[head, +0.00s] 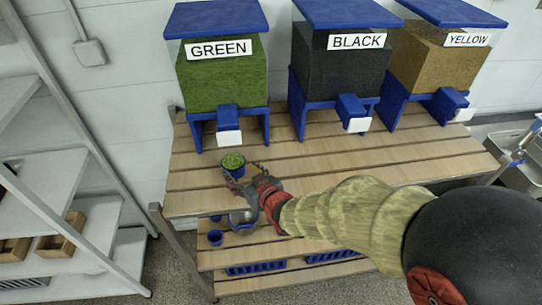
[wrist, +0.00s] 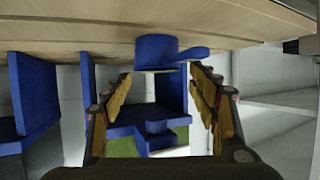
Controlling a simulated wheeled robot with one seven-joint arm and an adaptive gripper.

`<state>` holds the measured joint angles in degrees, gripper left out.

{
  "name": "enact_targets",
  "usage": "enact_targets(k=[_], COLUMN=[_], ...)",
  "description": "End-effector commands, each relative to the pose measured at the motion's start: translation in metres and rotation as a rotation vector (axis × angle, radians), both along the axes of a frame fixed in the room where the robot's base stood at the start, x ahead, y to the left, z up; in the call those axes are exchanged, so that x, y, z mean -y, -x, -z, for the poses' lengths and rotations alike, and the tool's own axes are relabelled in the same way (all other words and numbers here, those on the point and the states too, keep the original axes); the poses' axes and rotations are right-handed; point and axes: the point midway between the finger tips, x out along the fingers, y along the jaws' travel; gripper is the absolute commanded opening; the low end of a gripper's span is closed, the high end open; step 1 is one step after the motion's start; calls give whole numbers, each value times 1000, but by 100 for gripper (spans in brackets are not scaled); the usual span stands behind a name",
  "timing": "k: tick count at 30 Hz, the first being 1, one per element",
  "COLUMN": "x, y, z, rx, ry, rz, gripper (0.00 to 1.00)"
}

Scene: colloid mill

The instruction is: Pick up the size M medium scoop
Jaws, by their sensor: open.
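A blue scoop (head: 233,171) holding green granules stands upright on the wooden table in front of the green dispenser. In the wrist view the scoop (wrist: 156,50) shows upside down, with its short handle pointing right. No size mark is legible on it. My gripper (head: 244,174) is beside the scoop, close to the tabletop. In the wrist view my gripper (wrist: 160,76) is open, its two fingers spread to either side of the scoop. I see no finger clearly touching it.
Green (head: 222,81), black (head: 336,78) and yellow (head: 432,75) dispensers stand along the back of the table (head: 330,165). The lower shelf holds small blue cups (head: 215,238), a grey metal bowl (head: 243,219) and blue trays (head: 256,268). White shelving (head: 80,190) stands left. The tabletop right of the scoop is clear.

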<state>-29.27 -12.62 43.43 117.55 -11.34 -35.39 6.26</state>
Motion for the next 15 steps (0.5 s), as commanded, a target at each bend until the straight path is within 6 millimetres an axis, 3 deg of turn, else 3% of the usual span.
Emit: enact_targets(k=[8,15], x=[-16,-25], y=[-10,-25], z=[8,16], rx=[9,8], ry=[-11,-11], rz=[-15,-14], gripper=[77,77])
